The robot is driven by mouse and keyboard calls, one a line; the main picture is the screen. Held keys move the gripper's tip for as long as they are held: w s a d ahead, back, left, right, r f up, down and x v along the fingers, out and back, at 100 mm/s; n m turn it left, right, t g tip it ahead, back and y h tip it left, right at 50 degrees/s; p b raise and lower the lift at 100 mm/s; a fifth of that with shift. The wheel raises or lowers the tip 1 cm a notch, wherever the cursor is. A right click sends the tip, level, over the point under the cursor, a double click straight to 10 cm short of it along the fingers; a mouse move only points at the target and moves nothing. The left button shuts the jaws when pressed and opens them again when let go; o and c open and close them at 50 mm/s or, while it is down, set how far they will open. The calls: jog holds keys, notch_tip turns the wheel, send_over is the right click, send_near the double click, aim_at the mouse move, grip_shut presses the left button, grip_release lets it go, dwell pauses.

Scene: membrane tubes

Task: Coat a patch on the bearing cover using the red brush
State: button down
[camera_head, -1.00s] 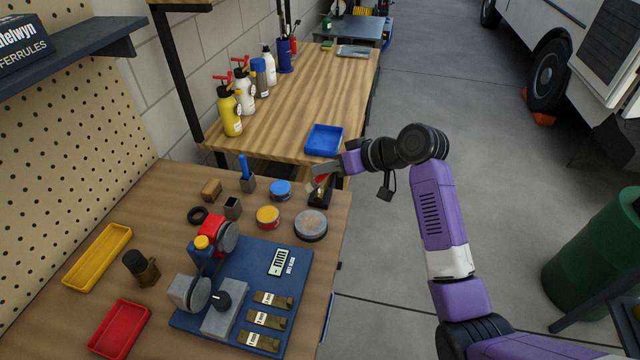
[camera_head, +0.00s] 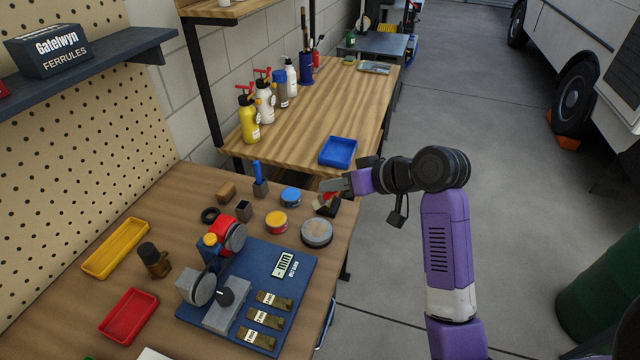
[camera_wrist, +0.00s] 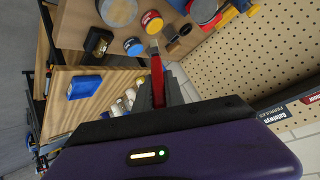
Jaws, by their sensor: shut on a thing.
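My gripper (camera_head: 338,186) is shut on the red brush (camera_wrist: 157,82), above the bench's right edge. In the wrist view its red handle runs up between the fingers to a pale tip. In the head view only a bit of red shows by the fingers. A grey round disc (camera_head: 317,232), which looks like the bearing cover, lies flat on the bench below and in front of the gripper. It also shows at the top of the wrist view (camera_wrist: 118,10). The brush is apart from it.
Near the disc stand a yellow-topped red tin (camera_head: 277,222), a blue-topped tin (camera_head: 290,196) and a small dark block (camera_head: 326,207) under the gripper. A blue fixture board (camera_head: 300,262) lies in front. A blue tray (camera_head: 338,152) sits on the farther bench.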

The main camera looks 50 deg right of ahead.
jog(key=shift+a+f, duration=0.1)
jog(key=shift+f, duration=0.05)
jog(key=shift+a+f+b, duration=0.15)
jog(key=shift+f+b, duration=0.5)
jog(key=shift+b, duration=0.1)
notch_tip(320, 180, down, 3)
jog(key=b, duration=0.3)
jog(key=shift+f, duration=0.2)
